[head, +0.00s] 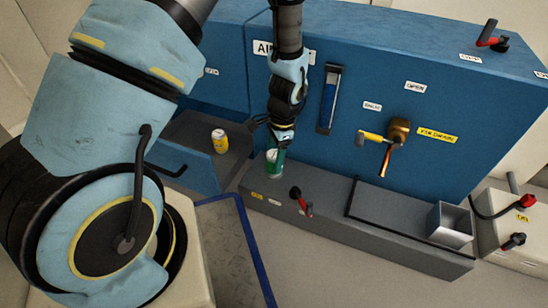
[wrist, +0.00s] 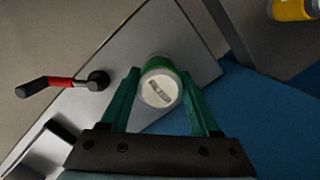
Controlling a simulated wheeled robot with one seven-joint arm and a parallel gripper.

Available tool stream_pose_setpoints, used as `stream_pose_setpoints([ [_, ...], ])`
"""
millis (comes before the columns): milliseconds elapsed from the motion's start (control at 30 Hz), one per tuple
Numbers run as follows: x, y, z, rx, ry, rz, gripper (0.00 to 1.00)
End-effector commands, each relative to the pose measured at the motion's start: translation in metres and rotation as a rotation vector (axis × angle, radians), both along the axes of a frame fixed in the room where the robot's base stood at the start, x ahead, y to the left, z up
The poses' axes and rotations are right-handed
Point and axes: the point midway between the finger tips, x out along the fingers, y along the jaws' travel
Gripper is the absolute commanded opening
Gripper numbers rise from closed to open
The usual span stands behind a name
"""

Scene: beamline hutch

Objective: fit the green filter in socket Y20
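The green filter (wrist: 161,88) is a short cylinder with a green side and a pale top bearing a small dark label that I cannot read. In the head view the filter (head: 273,163) is upright at the left end of the low grey bench. My gripper (wrist: 159,76) points down at it, with one green finger close against each side, and appears shut on it. In the head view the gripper (head: 281,143) partly covers the filter. Its underside is hidden, so I cannot tell whether it rests on the bench or in a socket. No label reading Y20 is legible.
A yellow can (head: 220,141) stands on the grey-topped blue cabinet to the left. The bench (head: 335,228) carries a red-black lever (head: 300,200) and an open metal box (head: 450,225). Behind rises a blue wall (head: 440,70) with a brass valve (head: 398,130) sticking out.

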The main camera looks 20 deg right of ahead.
Motion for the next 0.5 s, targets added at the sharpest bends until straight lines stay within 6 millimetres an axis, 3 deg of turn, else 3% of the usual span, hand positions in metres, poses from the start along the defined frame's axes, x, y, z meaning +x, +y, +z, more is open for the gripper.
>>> stream_pose_setpoints([
  [33, 0.0001, -0.0003, 0.0003, -0.001, 0.000, 0.000, 0.69],
  [267, -0.0001, -0.0001, 0.0001, 0.000, 0.000, 0.000, 0.95],
  [500, -0.0002, 0.0000, 0.0004, 0.000, 0.000, 0.000, 0.95],
])
